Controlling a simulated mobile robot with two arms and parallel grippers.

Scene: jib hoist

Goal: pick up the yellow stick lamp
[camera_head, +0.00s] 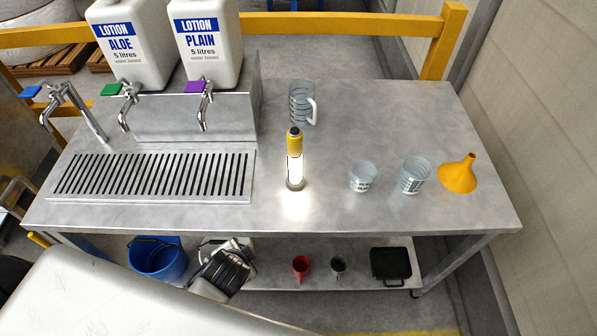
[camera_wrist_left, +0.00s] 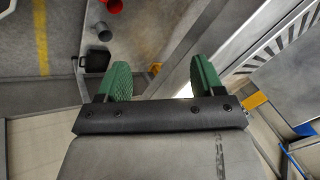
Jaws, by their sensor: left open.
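The yellow stick lamp (camera_head: 295,159) stands upright near the middle of the steel table in the head view. It has a yellow upper part with a dark top, a glowing white tube and a grey base. My left gripper (camera_wrist_left: 160,66) shows in the left wrist view with two green fingers apart and nothing between them touching them. A bright patch shows by its right finger, but I cannot tell whether it is the lamp.
A clear jug (camera_head: 300,103) stands behind the lamp. Two clear beakers (camera_head: 362,177) (camera_head: 414,174) and an orange funnel (camera_head: 460,174) stand to its right. A drain grille (camera_head: 150,176), taps and lotion containers (camera_head: 205,45) are on the left. The lower shelf (camera_head: 270,278) holds mugs and a black tray.

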